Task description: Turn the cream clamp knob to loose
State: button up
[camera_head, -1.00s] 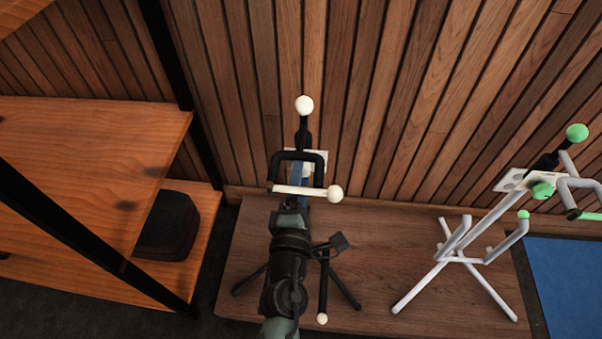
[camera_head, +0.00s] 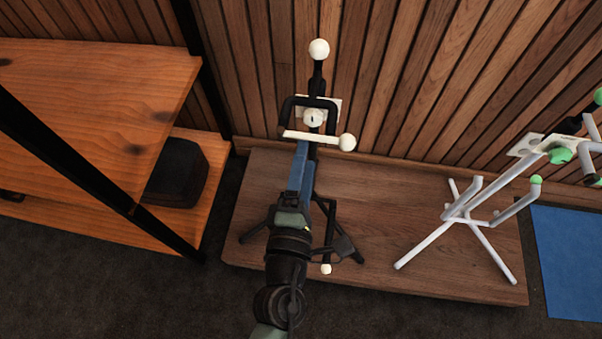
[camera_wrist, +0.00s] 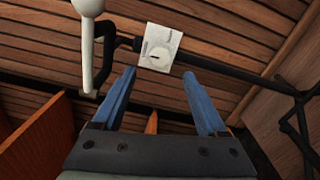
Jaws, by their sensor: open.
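The cream clamp knob (camera_head: 313,117) sits on a white plate (camera_head: 333,104) on the upright of a black stand with cream tips. In the wrist view the round knob (camera_wrist: 159,57) shows a dark pointer mark; small markings on its plate (camera_wrist: 150,38) are too small to read. My gripper (camera_head: 303,150) has blue fingers and is just below the knob in the head view. In the wrist view my gripper (camera_wrist: 159,75) is open and empty, its fingertips either side of and below the knob, apart from it.
The stand's black yoke with a cream bar (camera_head: 310,136) and ball end (camera_head: 347,142) is close to the knob. A white stand with green tips (camera_head: 462,212) stands right on the wooden platform (camera_head: 420,185). Orange shelves (camera_head: 90,100) are left; a slatted wall is behind.

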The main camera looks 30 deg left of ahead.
jog(key=shift+v, duration=2.2)
